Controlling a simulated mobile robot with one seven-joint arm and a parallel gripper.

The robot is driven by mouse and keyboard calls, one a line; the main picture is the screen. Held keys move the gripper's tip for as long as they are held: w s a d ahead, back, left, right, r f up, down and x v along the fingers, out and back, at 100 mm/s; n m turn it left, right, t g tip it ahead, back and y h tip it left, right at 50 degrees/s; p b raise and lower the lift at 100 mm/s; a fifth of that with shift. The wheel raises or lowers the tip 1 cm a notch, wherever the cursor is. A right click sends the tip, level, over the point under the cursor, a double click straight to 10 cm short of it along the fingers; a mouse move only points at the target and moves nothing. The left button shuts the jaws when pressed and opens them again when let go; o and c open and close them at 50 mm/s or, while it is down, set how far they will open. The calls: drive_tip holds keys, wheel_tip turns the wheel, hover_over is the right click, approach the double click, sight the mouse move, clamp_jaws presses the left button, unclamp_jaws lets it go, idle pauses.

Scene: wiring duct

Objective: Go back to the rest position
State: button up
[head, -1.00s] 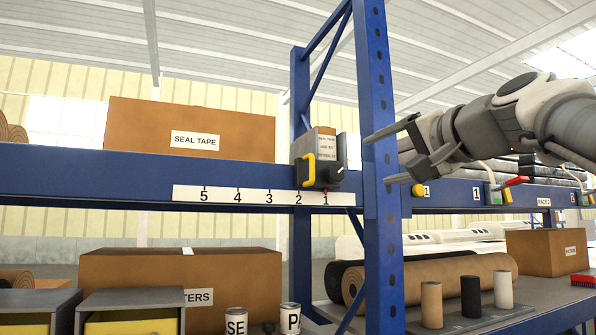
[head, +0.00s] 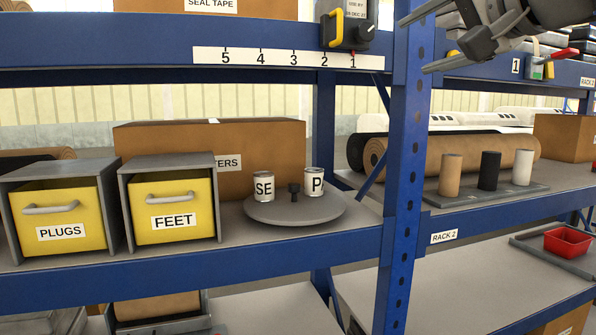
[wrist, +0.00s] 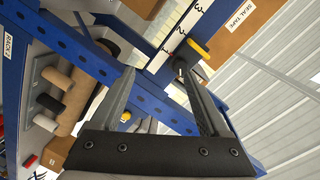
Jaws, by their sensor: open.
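My gripper (head: 430,42) is at the upper right of the head view, in front of the blue rack post, with its fingers pointing left. Its fingers are spread apart with nothing between them. In the wrist view my gripper (wrist: 160,85) also shows open and empty, with the blue beam and number strip beyond the fingertips. A dark box with a yellow handle (head: 337,28) and a black knob sits on the upper beam, left of the gripper and apart from it.
The blue post (head: 408,170) stands just below the gripper. The lower shelf holds yellow drawers marked PLUGS (head: 60,215) and FEET (head: 172,208), a round turntable (head: 295,212) with two cans, and a stand (head: 485,195) with three cylinders. Open air lies before the rack.

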drive_tip(key=s+a+f+n+g+h+p, duration=0.1)
drive_tip(key=s+f, duration=0.5)
drive_tip(key=f, duration=0.6)
drive_tip(key=s+a+f+n+g+h+p, duration=0.1)
drive_tip(key=s+f+n+g, duration=0.3)
drive_tip(key=f, duration=0.9)
drive_tip(key=s+a+f+n+g+h+p, duration=0.2)
drive_tip(key=s+f+g, duration=0.3)
drive_tip(key=f, duration=0.8)
drive_tip(key=s+n+h+p, duration=0.1)
drive_tip(key=s, duration=0.2)
drive_tip(key=shift+s, duration=0.2)
